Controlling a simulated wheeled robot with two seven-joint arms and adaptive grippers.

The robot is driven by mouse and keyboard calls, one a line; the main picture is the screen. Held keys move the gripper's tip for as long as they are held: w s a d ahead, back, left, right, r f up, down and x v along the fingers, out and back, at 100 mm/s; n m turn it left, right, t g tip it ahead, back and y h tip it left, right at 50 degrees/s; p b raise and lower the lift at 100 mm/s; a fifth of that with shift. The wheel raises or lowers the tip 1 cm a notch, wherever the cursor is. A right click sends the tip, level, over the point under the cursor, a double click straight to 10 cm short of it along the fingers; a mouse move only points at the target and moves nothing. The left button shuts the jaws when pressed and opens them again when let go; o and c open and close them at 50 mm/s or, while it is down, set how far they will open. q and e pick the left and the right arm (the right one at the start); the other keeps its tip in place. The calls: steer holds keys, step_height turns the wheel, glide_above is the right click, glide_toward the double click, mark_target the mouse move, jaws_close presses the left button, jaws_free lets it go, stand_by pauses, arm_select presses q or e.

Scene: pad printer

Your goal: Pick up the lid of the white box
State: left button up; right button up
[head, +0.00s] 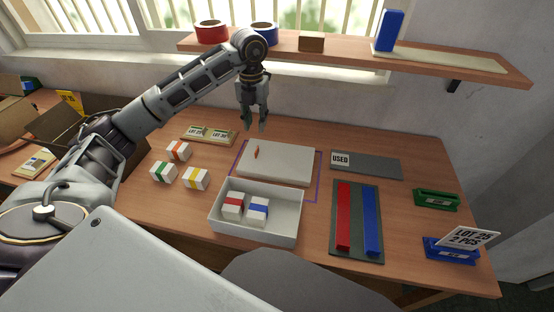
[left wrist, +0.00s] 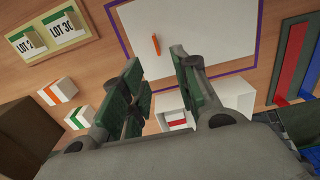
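The white box (head: 225,224) stands open near the front of the table, with a red-banded block (head: 232,206) and a blue-banded block (head: 258,210) inside. Its flat white lid (head: 283,163) lies behind it, within a purple outline on the table, and has a small orange handle (head: 256,153) near its left end. In the left wrist view the lid (left wrist: 205,40) and its orange handle (left wrist: 156,45) lie beyond the fingertips. My left gripper (head: 255,124) is open and empty, pointing down above and behind the lid's left end. My right gripper is not in view.
Loose banded blocks (head: 195,179) stand left of the box. Lot cards (head: 208,135) lie at the back left. A grey mat (head: 365,165) marked USED and red and blue bars (head: 344,217) are on the right. A wooden shelf (head: 350,51) hangs above the table's back.

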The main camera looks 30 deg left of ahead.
arm_select(q)
glide_above(258, 156)
steer(key=shift+w+f, duration=0.1)
steer(key=shift+f, duration=3.95)
steer(key=shift+f, duration=0.1)
steer(key=f, duration=0.3)
steer(key=shift+a+f, duration=0.1)
steer(key=shift+a, duration=0.15)
steer(key=shift+f, duration=0.9)
jaws_close()
